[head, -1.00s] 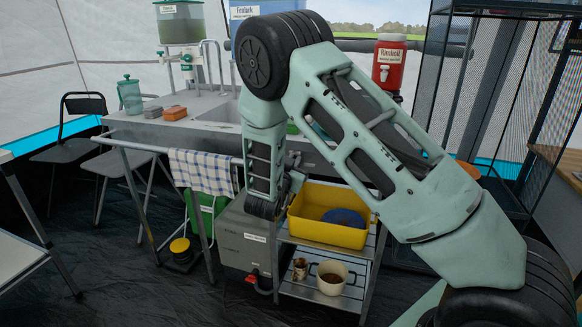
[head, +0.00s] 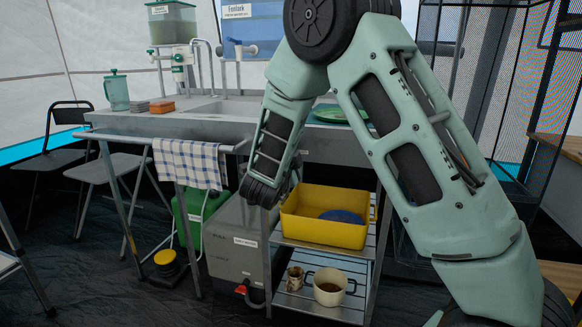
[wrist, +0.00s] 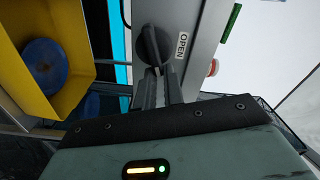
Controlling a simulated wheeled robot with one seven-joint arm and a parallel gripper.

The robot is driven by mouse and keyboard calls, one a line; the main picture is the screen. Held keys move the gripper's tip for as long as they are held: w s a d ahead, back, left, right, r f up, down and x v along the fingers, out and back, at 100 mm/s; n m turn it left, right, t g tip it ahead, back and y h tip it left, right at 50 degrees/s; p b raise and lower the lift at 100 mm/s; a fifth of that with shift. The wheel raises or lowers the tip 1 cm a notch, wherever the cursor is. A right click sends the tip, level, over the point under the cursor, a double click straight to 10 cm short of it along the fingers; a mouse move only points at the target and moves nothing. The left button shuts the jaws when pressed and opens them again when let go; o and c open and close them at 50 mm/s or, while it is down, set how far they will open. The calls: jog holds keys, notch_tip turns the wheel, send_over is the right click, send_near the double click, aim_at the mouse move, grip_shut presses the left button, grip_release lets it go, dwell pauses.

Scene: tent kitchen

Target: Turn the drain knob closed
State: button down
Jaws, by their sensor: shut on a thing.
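The drain knob (wrist: 150,42) is dark and rounded with a raised grip bar, and sits on a grey panel (wrist: 190,25) in the wrist view. The bar runs roughly up and down in that picture. A white label reading OPEN (wrist: 182,46) is just right of the knob. My gripper (wrist: 158,78) is shut on the knob's bar, with its fingertips reaching the knob's lower part. In the head view my own arm hides the fingers and the knob.
A checked towel (head: 188,165) hangs on the rail beside the sink counter (head: 180,122).

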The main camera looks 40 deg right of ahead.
jog(key=m+b, duration=0.1)
jog(key=b, duration=0.1)
jog(key=f+m+b, duration=0.1)
jog(key=m+b, duration=0.1)
jog(key=b, duration=0.1)
jog(key=shift+w+a+f, duration=0.15)
jog(key=shift+a+f, duration=0.05)
jog(key=shift+a, duration=0.2)
jog(key=shift+r+m, duration=0.2)
jog(key=shift+m, duration=0.2)
jog(key=c, duration=1.5)
grip_release()
jog(key=shift+w+f, duration=0.1)
jog(key=shift+d, duration=0.25)
jog(key=p+v, duration=0.3)
jog(key=v, duration=1.4)
jog(key=shift+s+a, duration=0.2)
jog(key=shift+s, duration=0.1)
